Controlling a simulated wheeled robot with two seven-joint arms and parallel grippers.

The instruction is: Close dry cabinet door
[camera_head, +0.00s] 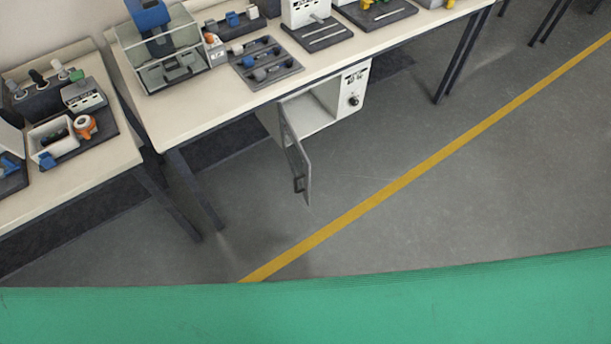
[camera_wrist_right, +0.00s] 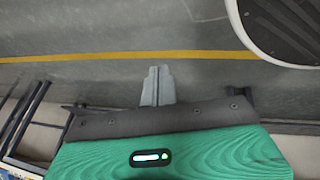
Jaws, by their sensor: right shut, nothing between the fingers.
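The dry cabinet (camera_head: 350,101) is a white box under the long bench in the head view, with a control panel and round knob on its right part. Its door (camera_head: 296,162) stands wide open, swung outward from the left side of the opening, with a dark handle near its lower end. The inside looks empty. My right gripper (camera_wrist_right: 157,72) shows in the right wrist view, shut and empty above the grey floor, with the cabinet and door not visible there. Neither gripper shows in the head view.
The long bench (camera_head: 197,122) carries a glass-sided box (camera_head: 165,60) and trays of parts. A side bench (camera_head: 110,158) stands at the left. Dark bench legs reach the floor. The grey floor before the door is clear, crossed by a yellow line (camera_head: 400,182).

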